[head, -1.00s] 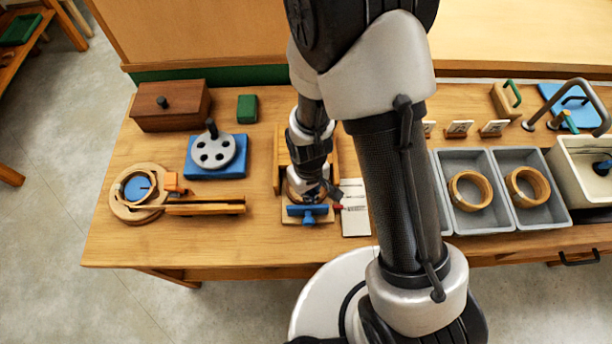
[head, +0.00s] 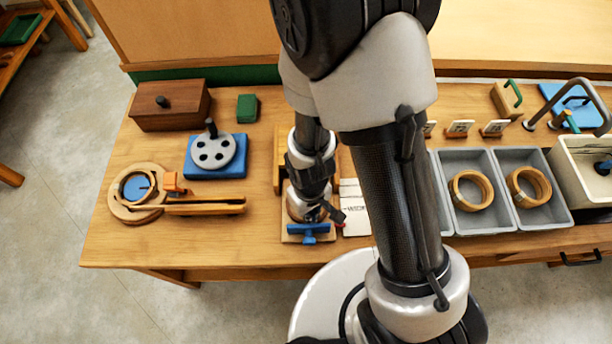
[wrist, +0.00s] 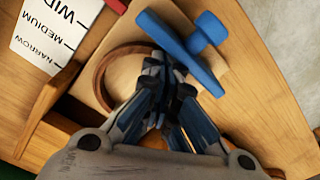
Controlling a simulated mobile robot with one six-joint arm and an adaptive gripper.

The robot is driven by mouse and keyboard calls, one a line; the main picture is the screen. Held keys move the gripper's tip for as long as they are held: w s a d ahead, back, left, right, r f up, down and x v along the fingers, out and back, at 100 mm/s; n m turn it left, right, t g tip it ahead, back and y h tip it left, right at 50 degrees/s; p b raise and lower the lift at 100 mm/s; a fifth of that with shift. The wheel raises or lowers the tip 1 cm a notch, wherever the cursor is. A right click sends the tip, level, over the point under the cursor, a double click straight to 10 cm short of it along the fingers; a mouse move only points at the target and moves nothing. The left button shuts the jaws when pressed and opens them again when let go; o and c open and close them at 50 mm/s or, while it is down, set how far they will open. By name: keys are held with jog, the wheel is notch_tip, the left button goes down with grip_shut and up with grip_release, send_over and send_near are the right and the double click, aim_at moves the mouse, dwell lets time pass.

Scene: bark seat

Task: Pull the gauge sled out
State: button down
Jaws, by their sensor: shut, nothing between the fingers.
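The gauge sled is a pale wooden plate (head: 288,238) with a blue T-shaped handle (head: 308,232) at its front end. It sticks out from a wooden housing (head: 280,160) towards the table's front edge. In the wrist view, the blue handle (wrist: 182,45) lies just beyond my fingertips, and a brown wooden ring (wrist: 103,78) sits on the sled. My gripper (wrist: 163,72) is shut and empty, pointing down over the ring's opening close behind the handle. I cannot tell whether the fingers touch the handle or ring. My arm hides much of the housing in the head view.
A white card (wrist: 45,42) marked wide, medium and narrow lies beside the housing. Left are a wooden ring fixture (head: 140,190) and a blue block with a grey disc (head: 215,160). Right are grey bins (head: 475,225) holding rings. The table front left of the sled is clear.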

jog(key=shift+w+a+r+p, duration=0.1)
jog(key=shift+a+r+p, duration=0.05)
jog(key=shift+r+p, duration=0.35)
jog(key=r+p, duration=0.1)
jog(key=r, duration=0.1)
jog(key=r+p, duration=0.2)
jog(key=w+r+p, duration=0.1)
jog(key=r+p, duration=0.1)
jog(key=shift+s+f, duration=0.1)
dwell(0.6)
